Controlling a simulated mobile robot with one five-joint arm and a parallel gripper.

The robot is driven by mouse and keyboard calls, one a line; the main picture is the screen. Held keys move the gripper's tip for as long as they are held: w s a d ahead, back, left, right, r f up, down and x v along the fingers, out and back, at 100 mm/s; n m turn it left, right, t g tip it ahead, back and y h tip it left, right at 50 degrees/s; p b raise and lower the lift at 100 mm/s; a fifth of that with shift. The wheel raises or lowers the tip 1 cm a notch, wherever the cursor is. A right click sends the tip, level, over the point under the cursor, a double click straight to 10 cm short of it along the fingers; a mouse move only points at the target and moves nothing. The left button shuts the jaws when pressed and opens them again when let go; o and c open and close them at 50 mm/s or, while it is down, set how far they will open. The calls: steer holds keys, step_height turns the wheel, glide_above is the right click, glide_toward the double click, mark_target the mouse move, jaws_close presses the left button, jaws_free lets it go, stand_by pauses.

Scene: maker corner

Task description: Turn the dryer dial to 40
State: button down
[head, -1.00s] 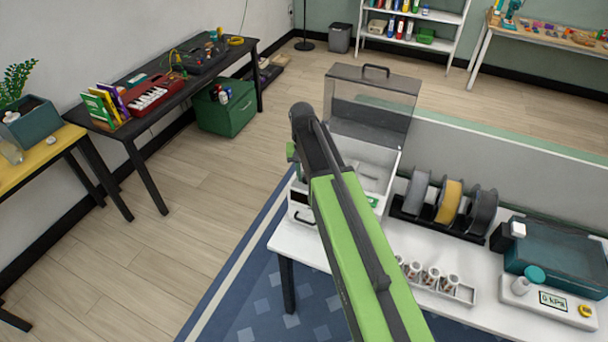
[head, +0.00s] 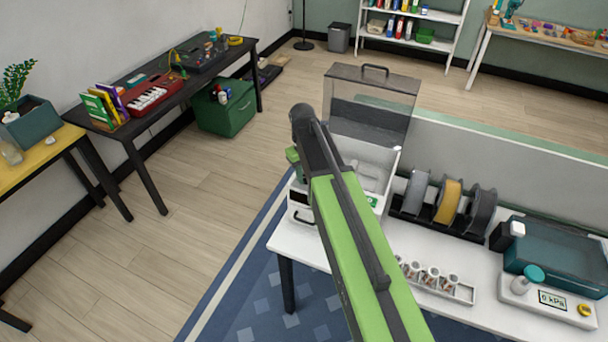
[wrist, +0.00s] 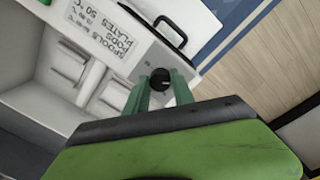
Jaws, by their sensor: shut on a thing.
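The dryer (head: 382,187) is a white box with its clear, dark-tinted lid (head: 368,105) raised, at the back left corner of the white table. In the head view my arm hides the dial.
A rack of filament spools (head: 447,202) stands right of the dryer. The dryer's open lid rises behind my arm.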

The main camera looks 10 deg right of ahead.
steer(key=shift+w, duration=0.1)
steer(key=c, duration=1.1)
jaws_free()
steer(key=shift+f, duration=0.1)
steer(key=r+p, duration=0.5)
steer(key=r, duration=0.1)
steer(key=r+p, duration=0.5)
steer(key=p, duration=0.1)
steer(key=a+r+p, duration=0.1)
steer(key=r+p, duration=0.5)
steer(key=shift+s+r, duration=0.2)
steer(key=shift+r, duration=0.1)
steer(key=shift+f, duration=0.1)
steer(key=s+f+m+b, duration=0.1)
steer(key=s+f+b, duration=0.3)
steer(key=f+b, duration=0.2)
steer(key=s+f+m+b, duration=0.1)
steer(key=s+f+b, duration=0.4)
steer(key=f+b, duration=0.1)
steer(key=s+f+m+b, duration=0.1)
steer(key=s+f+b, duration=0.4)
steer(key=f+b, duration=0.2)
steer(key=shift+d+f+y, duration=0.15)
steer(key=shift+d+y, duration=0.1)
steer(key=shift+y, duration=0.05)
